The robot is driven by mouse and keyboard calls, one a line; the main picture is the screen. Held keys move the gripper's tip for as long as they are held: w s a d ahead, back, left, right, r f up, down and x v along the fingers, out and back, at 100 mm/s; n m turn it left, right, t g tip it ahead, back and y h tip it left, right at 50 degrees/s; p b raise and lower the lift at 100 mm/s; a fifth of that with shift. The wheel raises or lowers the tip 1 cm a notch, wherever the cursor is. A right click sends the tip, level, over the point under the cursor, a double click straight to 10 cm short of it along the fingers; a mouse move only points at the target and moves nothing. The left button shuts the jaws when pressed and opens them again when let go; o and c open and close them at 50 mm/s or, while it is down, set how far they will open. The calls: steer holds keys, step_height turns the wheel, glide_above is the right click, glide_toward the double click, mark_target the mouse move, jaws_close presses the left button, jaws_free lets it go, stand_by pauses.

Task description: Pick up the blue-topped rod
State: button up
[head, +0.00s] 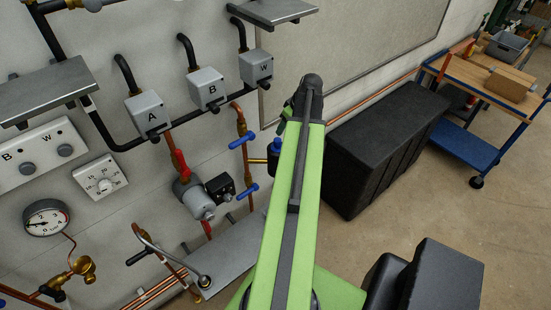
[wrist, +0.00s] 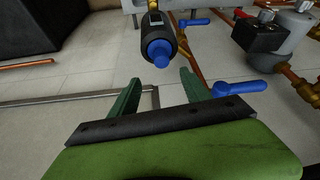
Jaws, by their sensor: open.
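A black cylinder with a blue end (wrist: 158,48) lies ahead of my gripper (wrist: 157,92) in the wrist view, centred beyond the gap between its two green fingers. The fingers are apart and nothing is between them. In the head view the same dark, blue-topped piece (head: 273,158) stands just right of a brass fitting and close to my arm, which partly covers it. I cannot tell how it is held there. My gripper is mostly hidden behind my green arm in the head view.
Blue lever handles (head: 242,140) (wrist: 240,87) sit on copper pipes close by. A pump (head: 194,197) and a grey shelf (head: 225,260) are to the left. A black chest (head: 385,145) stands to the right, with a workbench (head: 480,75) behind. Open floor lies at right.

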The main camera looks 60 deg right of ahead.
mark_target(279, 140)
steer(key=b+x, duration=0.1)
steer(key=x, duration=0.1)
steer(key=b+x, duration=0.3)
steer(key=x, duration=0.1)
steer(key=shift+s+f, duration=0.15)
steer(key=shift+s, duration=0.05)
steer(key=shift+w+f+b, duration=0.2)
steer(key=shift+b, duration=0.2)
steer(key=shift+w+r, duration=0.1)
steer(key=b+x, duration=0.4)
steer(key=x, duration=0.1)
steer(key=shift+a+f+b, duration=0.2)
steer(key=shift+a+b, duration=0.05)
steer(key=shift+b, duration=0.15)
steer(key=shift+r, duration=0.15)
jaws_close()
steer(key=shift+s, duration=0.2)
